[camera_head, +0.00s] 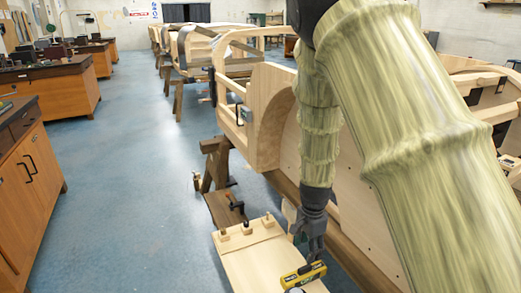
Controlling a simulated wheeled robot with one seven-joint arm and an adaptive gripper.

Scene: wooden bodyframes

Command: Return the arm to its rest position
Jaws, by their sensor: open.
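My arm, in a pale green ribbed cover, fills the right side of the head view and hangs down in front of a wooden bodyframe (262,105). My gripper (310,248) is dark grey and points down at the bottom centre. It is open, just above a yellow and black object (303,273) on a light wooden board (248,268). I cannot tell whether the fingers touch that object. Part of the bodyframe is hidden behind my arm.
Wooden trestles (216,165) and a brown block (225,208) stand beside the board. Orange-brown cabinets (30,165) line the left. More bodyframes (195,45) stand farther back. The blue floor (140,190) between cabinets and frames is clear.

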